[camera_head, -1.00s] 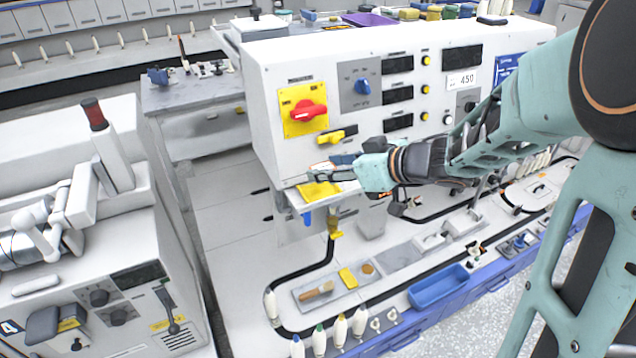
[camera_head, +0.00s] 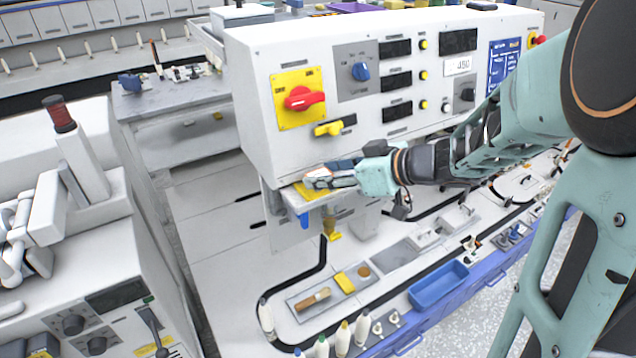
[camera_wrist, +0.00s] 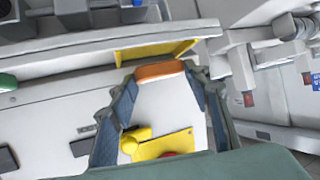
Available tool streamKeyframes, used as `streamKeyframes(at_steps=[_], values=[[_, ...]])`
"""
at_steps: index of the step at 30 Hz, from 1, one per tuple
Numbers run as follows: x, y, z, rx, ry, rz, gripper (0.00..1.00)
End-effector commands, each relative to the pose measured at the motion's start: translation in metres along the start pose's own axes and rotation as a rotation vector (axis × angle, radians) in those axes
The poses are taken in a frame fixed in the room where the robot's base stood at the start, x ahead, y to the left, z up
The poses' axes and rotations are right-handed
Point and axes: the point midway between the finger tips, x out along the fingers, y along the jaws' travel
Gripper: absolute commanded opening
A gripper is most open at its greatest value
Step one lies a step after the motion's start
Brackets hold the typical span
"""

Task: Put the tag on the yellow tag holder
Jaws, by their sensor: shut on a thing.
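My gripper (camera_head: 322,181) is shut on a tag (camera_head: 342,165) at the front of the machine's control box. The tag looks white with an orange end, and it lies between the fingertips in the wrist view (camera_wrist: 160,71). The yellow tag holder (camera_head: 303,190) is on a small ledge under the box's lower left corner. The holder shows as a yellow frame just past the fingertips in the wrist view (camera_wrist: 156,51). In the head view the tag and fingers overlap the holder. I cannot tell whether the tag touches it.
The control box face with a red switch (camera_head: 304,98) and a yellow lever (camera_head: 328,129) is just above my gripper. Below are a blue bin (camera_head: 438,287), a brush tray (camera_head: 318,303) and several bobbins. Another machine (camera_head: 60,240) stands at left.

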Motion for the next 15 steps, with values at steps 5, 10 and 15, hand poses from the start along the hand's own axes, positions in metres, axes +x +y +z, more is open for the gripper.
streamKeyframes(at_steps=[5, 10, 15], values=[[-0.0022, 0.0014, 0.0115, 0.001, 0.000, -0.001, 0.29], [-0.0037, 0.0012, 0.0112, 0.000, 0.000, -0.002, 0.29], [-0.0034, 0.0011, 0.0112, 0.000, 0.000, -0.002, 0.29]])
